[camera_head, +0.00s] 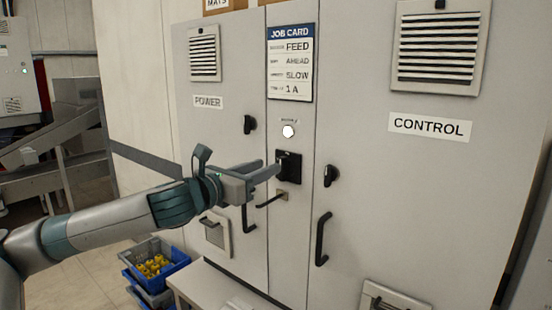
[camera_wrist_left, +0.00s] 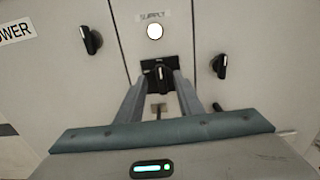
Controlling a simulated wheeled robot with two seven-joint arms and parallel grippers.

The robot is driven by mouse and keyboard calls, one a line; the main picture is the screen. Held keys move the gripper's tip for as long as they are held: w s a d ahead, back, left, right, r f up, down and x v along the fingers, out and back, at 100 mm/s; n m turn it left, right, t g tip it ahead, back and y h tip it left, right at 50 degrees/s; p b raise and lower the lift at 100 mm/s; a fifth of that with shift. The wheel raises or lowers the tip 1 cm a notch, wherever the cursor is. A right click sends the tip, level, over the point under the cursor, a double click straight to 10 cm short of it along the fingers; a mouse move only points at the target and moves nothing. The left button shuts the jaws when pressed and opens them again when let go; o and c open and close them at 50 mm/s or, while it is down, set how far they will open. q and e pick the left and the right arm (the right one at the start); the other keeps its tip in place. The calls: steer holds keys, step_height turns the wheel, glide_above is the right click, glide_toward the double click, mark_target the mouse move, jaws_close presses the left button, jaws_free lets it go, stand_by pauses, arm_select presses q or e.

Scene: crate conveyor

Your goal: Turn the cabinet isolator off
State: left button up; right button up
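The cabinet isolator (camera_head: 291,166) is a black rotary handle on a dark square plate, on the narrow middle panel of the grey cabinet. In the left wrist view the isolator (camera_wrist_left: 160,73) stands between my fingertips, its handle roughly upright. My left gripper (camera_head: 272,169) reaches in from the left, close in front of the isolator. In the left wrist view the left gripper (camera_wrist_left: 160,82) has its fingers apart, one on each side of the handle; contact is not clear. My right gripper is not in view.
A round white lamp (camera_head: 288,131), labelled SUPPLY, sits above the isolator. A small lever (camera_head: 271,201) sticks out below it. Black door latches (camera_head: 249,124) (camera_head: 330,175) and a long handle (camera_head: 322,239) flank the panel. Blue crates (camera_head: 157,270) stand on the floor at lower left.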

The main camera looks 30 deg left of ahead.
mark_target(280, 161)
arm_select(q)
steer(key=w+p, duration=0.1)
steer(key=w, duration=0.3)
steer(key=shift+d+r+p, duration=0.1)
steer(key=shift+d+p, duration=0.05)
steer(key=shift+p, duration=0.15)
steer(key=shift+w+d, duration=0.1)
steer(key=shift+w, duration=0.7)
jaws_close()
